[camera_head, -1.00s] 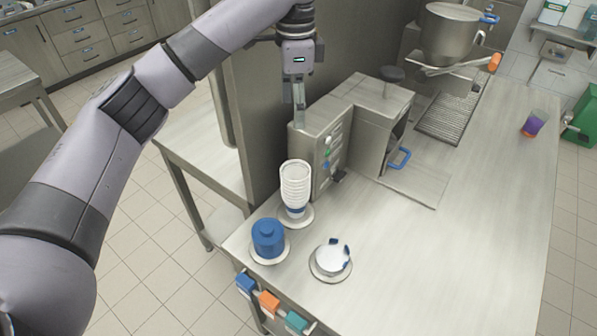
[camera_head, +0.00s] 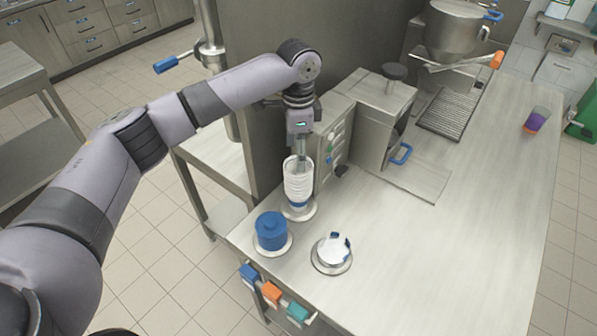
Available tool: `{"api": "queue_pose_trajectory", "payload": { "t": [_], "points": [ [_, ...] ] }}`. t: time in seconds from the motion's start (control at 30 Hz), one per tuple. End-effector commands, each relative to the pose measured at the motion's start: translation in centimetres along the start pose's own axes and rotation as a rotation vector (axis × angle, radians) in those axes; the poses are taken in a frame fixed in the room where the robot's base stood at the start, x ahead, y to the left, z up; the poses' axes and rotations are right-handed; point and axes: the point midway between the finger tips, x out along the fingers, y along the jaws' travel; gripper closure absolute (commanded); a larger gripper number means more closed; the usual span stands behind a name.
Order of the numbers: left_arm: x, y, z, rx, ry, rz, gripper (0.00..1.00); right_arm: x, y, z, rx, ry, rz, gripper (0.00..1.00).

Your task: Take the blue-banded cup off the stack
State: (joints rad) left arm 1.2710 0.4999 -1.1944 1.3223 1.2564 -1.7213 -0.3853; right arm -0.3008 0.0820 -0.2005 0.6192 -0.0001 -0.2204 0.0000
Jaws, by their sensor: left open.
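The stack of white cups (camera_head: 298,186) stands upright on a round base at the left end of the steel counter. A blue band shows low on the stack, near its bottom. My left gripper (camera_head: 301,165) points down over the top of the stack, open, with its fingers at the upper cup's rim. I cannot tell whether the fingers touch the cup or reach inside it. My right gripper is not in view.
A blue lidded container (camera_head: 271,232) and a white round item with blue marks (camera_head: 333,250) stand in front of the stack. The steel machine (camera_head: 375,120) is close behind on the right. A purple cup (camera_head: 535,121) stands far right. The counter's middle right is clear.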

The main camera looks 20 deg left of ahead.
Motion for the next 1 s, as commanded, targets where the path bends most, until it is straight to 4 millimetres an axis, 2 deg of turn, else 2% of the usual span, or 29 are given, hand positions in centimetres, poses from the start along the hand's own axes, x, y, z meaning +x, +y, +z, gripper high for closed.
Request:
{"api": "queue_pose_trajectory", "payload": {
  "t": [0.1, 0.3, 0.47, 0.7, 1.0],
  "points": [
    [1.8, 0.1, 0.0, -0.001, -0.001, 0.003, 0.34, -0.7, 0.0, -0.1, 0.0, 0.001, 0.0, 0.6],
    [3.2, 0.0, 0.0, 0.0, 0.0, 0.0, 0.34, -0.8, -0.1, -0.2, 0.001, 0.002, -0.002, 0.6],
    [3.2, 0.0, 0.0, 0.0, 0.0, 0.0, 0.34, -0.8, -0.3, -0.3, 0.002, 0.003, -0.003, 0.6],
    [3.2, 0.0, 0.0, 0.0, 0.001, 0.0, 0.48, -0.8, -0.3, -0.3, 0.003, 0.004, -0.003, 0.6],
    [3.1, 0.0, 0.0, 0.0, 0.001, -0.001, 0.48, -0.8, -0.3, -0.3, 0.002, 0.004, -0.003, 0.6]
  ]
}}
